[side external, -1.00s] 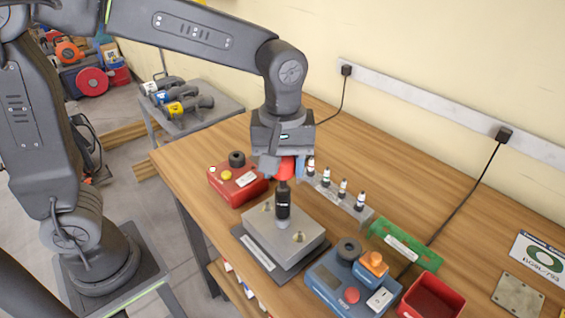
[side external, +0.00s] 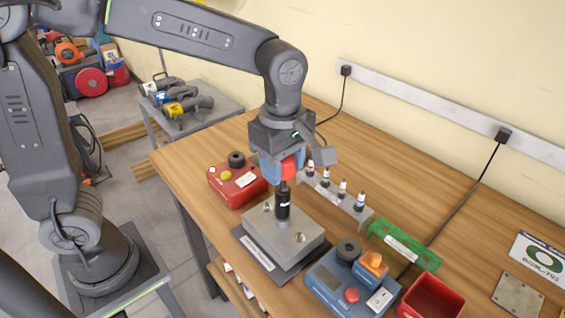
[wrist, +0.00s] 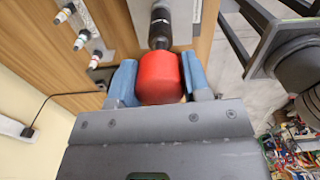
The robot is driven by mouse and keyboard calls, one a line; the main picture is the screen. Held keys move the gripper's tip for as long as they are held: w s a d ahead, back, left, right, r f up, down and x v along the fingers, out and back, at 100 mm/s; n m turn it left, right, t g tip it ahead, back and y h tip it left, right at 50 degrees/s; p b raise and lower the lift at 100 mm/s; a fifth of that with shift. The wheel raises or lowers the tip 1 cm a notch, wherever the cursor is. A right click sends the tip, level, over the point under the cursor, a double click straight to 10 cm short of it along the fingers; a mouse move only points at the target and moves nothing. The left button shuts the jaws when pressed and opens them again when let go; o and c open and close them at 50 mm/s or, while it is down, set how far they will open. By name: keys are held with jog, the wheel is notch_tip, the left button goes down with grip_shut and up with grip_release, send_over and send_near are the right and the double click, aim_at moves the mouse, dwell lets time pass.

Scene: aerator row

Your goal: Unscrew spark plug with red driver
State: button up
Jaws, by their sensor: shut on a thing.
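My gripper (side external: 283,165) is shut on the red driver (side external: 289,167), whose red body also shows between the blue finger pads in the wrist view (wrist: 160,78). The driver's black shaft (side external: 283,205) points down onto the grey block (side external: 262,230), which sits on a dark base plate. The shaft stands about upright at the middle of the block. The spark plug is hidden under the shaft's lower end, so I cannot tell how it is seated.
A grey rack (side external: 340,193) with several small bottle-like plugs stands behind the block. A red box (side external: 237,184) with a yellow button is to the left. A blue box (side external: 345,285), a green holder (side external: 405,248) and a red bin (side external: 430,298) are to the right.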

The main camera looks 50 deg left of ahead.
jog(key=shift+s+f, duration=0.1)
jog(key=shift+f, duration=0.2)
jog(key=o, duration=1.3)
jog(key=shift+r, duration=0.15)
jog(key=shift+c, duration=0.2)
